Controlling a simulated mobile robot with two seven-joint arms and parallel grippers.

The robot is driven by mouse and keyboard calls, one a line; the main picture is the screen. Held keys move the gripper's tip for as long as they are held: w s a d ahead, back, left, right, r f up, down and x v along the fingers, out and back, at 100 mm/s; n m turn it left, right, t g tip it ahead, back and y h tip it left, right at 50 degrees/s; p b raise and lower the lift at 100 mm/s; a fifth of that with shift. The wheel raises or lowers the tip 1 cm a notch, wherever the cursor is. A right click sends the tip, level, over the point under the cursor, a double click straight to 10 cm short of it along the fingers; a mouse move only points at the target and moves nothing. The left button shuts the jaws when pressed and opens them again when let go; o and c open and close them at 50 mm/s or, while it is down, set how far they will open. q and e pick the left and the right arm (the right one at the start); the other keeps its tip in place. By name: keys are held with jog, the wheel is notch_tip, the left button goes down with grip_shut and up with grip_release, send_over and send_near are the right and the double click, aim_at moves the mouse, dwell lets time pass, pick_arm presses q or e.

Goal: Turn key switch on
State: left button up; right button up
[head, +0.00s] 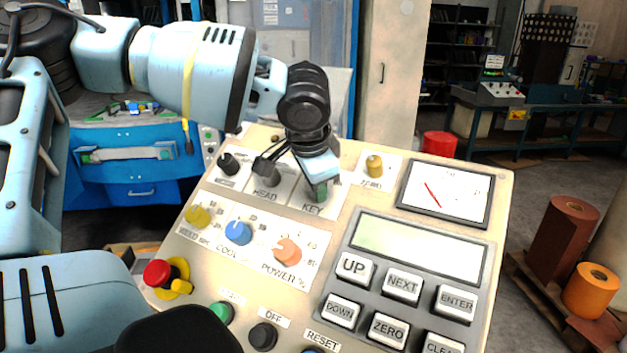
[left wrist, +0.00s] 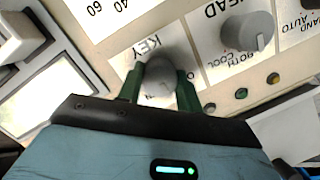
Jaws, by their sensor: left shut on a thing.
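The key switch is a round grey knob (left wrist: 160,76) under the KEY label in the left wrist view, on the beige control panel (head: 345,165). My left gripper (head: 318,188) reaches down onto it from above in the head view. In the left wrist view its two green fingers (left wrist: 160,92) stand one on each side of the knob and are shut on it. The gripper hides most of the knob in the head view. The knob's exact angle is hard to read. My right gripper's fingers are not in view.
The grey HEAD knob (left wrist: 254,31) is right beside the key switch. The COOL knob (head: 238,233), POWER knob (head: 287,251) and yellow knob (head: 198,217) sit nearer. A red stop button (head: 157,273) is at lower left. A keypad (head: 388,328) and gauge (head: 447,193) fill the right.

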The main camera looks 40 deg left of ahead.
pick_arm(q)
jog(key=m+y, duration=0.1)
jog(key=m, duration=0.4)
jog(key=shift+t, duration=0.3)
jog(key=shift+m+t+p, duration=0.35)
jog(key=shift+m+t, duration=0.15)
jog(key=shift+m, duration=1.7)
jog(key=o, duration=1)
jog(key=shift+s, duration=0.1)
